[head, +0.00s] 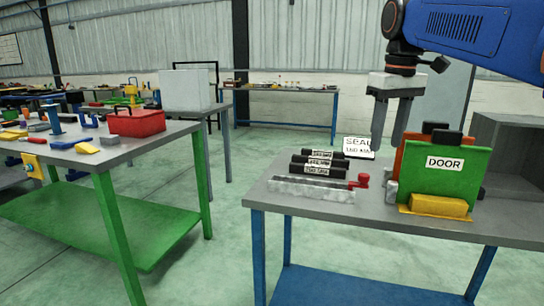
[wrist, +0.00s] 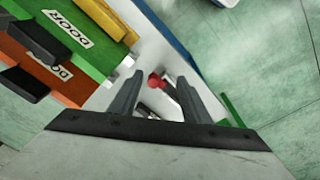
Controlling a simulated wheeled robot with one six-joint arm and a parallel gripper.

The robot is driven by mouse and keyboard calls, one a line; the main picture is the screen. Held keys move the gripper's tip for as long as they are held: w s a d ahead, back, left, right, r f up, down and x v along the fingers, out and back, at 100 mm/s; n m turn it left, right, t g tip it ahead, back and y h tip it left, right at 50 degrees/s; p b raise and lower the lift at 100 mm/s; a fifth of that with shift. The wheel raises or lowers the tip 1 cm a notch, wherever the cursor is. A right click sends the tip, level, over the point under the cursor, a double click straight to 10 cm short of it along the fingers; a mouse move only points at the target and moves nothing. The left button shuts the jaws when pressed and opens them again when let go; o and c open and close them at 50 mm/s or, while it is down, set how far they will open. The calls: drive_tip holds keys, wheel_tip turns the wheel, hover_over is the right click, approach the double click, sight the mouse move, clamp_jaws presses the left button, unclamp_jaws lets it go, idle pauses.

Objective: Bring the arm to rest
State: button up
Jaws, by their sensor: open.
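My gripper (head: 392,132) hangs from the blue arm (head: 462,32) at the upper right of the head view. Its two grey fingers point down above the right table (head: 340,218), behind the green DOOR panel. In the wrist view the fingers of my gripper (wrist: 157,92) stand apart with nothing held between them. The red knob (wrist: 155,80) shows beyond the gap, lower down on the table.
A green DOOR panel (head: 440,163) stands in a yellow base (head: 440,206), an orange panel behind it. Black labelled cylinders (head: 318,161) and a SEAL sign (head: 358,147) lie left. A grey open box (head: 508,150) stands right. A green-legged table (head: 100,155) with a red toolbox (head: 136,122) is left.

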drive_tip(key=s+f+m+t, duration=0.1)
drive_tip(key=s+f+m, duration=0.1)
drive_tip(key=s+f, duration=0.9)
drive_tip(key=s+d+f+m+t, duration=0.1)
drive_tip(key=s+f+m+t, duration=0.1)
drive_tip(key=s+f, duration=1)
wheel_tip(320, 180, down, 8)
drive_tip(key=shift+s+r+t, duration=0.15)
drive_tip(key=shift+t, duration=0.15)
